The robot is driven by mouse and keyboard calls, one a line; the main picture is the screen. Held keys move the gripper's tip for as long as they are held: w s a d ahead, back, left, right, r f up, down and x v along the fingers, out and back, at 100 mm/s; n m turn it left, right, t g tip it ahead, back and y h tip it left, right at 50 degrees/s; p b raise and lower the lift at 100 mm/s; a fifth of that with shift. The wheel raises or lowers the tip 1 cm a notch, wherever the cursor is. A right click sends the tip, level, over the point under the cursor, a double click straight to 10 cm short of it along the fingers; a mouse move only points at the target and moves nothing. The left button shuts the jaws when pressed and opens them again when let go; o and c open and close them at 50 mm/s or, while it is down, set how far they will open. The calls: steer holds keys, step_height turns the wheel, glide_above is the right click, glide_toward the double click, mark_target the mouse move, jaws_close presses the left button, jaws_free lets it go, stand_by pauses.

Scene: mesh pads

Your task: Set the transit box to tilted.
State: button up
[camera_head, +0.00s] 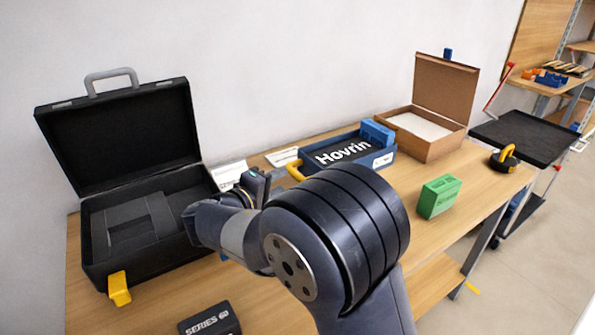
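A black hard case (125,135), which looks like the transit box, stands on the left of the wooden table. Its lid is raised and leans back a little, with a grey handle on its top edge. The base holds grey foam with a cut-out, and a yellow latch (119,289) hangs at its front. My gripper (256,187) is to the right of the case, near its right wall and apart from the lid. My own wrist and arm hide most of it, and its fingers cannot be made out.
A blue Hovrin tray (330,167) and an open cardboard box (441,142) stand along the back. A green block (439,196) and a yellow-handled black object (505,157) sit at right. A black SERIES 60 box (209,321) is at the front. A dark cart (522,139) stands beyond.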

mark_target(293, 175)
steer(key=x, duration=0.7)
steer(key=shift+w+d, duration=0.15)
steer(key=shift+w, duration=0.05)
steer(key=shift+c, duration=0.5)
jaws_close()
